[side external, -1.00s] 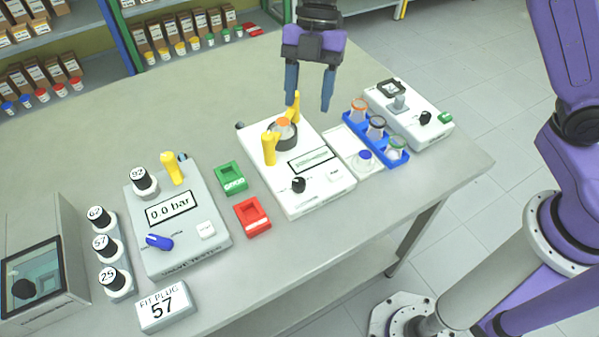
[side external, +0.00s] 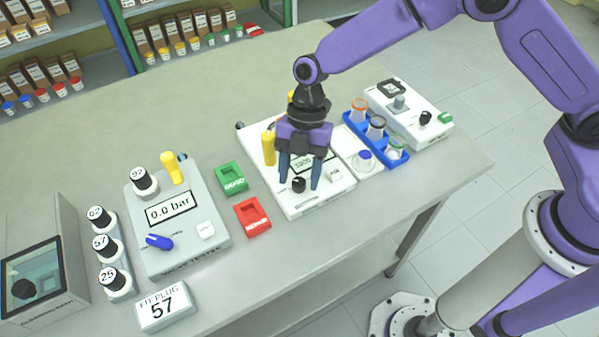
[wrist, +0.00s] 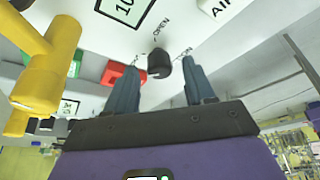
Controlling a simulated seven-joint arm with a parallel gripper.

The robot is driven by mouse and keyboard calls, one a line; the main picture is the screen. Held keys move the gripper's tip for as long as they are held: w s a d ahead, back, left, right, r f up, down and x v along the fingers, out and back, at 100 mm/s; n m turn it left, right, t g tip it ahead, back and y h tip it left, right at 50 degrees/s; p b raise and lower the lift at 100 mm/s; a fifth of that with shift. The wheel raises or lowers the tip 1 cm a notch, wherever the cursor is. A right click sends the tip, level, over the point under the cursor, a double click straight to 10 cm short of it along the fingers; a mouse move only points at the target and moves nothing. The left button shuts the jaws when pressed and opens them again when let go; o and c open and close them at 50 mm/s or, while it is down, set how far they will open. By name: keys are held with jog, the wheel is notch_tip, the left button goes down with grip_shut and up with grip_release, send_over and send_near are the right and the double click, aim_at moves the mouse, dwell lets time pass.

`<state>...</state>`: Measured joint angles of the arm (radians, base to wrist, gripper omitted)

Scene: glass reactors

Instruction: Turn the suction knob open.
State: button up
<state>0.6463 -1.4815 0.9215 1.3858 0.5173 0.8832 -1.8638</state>
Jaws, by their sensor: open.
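A small black knob (side external: 299,185) sits on the front of the white machine (side external: 292,208) in the middle of the bench. In the wrist view the black knob (wrist: 159,63) has the word OPEN printed near it, and part of another label shows beside it. My gripper (side external: 300,182) points down over this knob, open, with one blue finger on each side. In the wrist view my gripper (wrist: 161,78) has gaps between the knob and both fingers. I cannot tell how deep the fingertips reach. My gripper hides the orange-topped part of the machine and some of its display.
Yellow posts (side external: 268,149) stand on the same machine, close to my gripper. A blue rack (side external: 368,147) with vials is to the right. Green (side external: 231,177) and red (side external: 252,217) trays lie left. A grey tester (side external: 187,246) with a blue knob (side external: 159,242) stands further left.

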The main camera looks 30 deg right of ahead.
jog(key=shift+f, duration=0.25)
grip_shut()
